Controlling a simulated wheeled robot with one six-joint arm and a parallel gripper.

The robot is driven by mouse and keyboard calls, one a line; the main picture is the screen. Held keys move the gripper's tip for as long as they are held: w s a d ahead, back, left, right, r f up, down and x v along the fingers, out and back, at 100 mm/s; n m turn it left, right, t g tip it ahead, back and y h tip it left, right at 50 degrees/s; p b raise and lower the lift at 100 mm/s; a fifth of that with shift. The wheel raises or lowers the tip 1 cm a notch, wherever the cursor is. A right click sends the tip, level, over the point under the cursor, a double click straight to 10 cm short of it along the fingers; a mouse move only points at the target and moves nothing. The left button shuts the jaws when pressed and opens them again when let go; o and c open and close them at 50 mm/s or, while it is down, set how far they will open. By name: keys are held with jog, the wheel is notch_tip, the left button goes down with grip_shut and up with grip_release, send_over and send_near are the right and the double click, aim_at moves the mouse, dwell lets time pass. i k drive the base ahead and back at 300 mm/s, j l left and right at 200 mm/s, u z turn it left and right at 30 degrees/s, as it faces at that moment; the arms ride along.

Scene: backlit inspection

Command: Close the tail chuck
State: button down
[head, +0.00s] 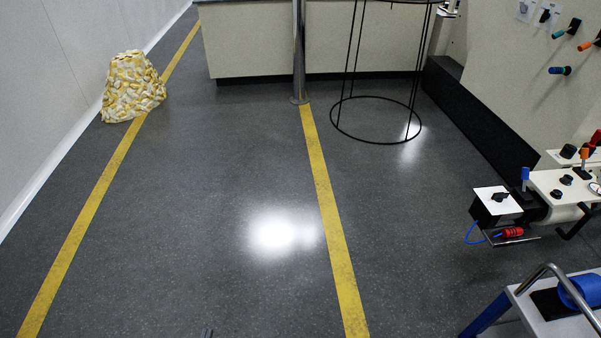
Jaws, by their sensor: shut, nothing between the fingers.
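A white bench machine (556,187) stands at the right edge, partly cut off. It carries black knobs, a small blue-topped lever (525,176), an orange-topped lever (584,158) and a red handle (595,140). At its left end is a black box with a white top (497,203) and a black knob. I cannot tell which part is the tail chuck or whether it is open. The tips of my gripper (207,332) just show at the bottom edge, shut and empty, over the floor far left of the machine.
A red cylinder (513,232) with a blue cord hangs below the machine. A cart (525,300) with a metal rail stands at bottom right. A black wire stand (375,142), a steel post (299,60) and a patterned yellow-white bundle (133,88) stand farther back. The middle floor is clear.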

aim_at(581, 190)
jog(key=i+l+z, duration=0.1)
jog(key=z, duration=0.35)
jog(key=i+z, duration=0.25)
jog(key=z, duration=0.2)
jog(key=i+z, duration=0.15)
jog(key=z, duration=0.35)
jog(key=i+j+z, duration=0.15)
jog(key=z, duration=0.3)
jog(key=i+z, duration=0.2)
jog(key=z, duration=0.2)
jog(key=i+j+z, duration=0.1)
jog(key=z, duration=0.3)
jog(key=i, duration=0.1)
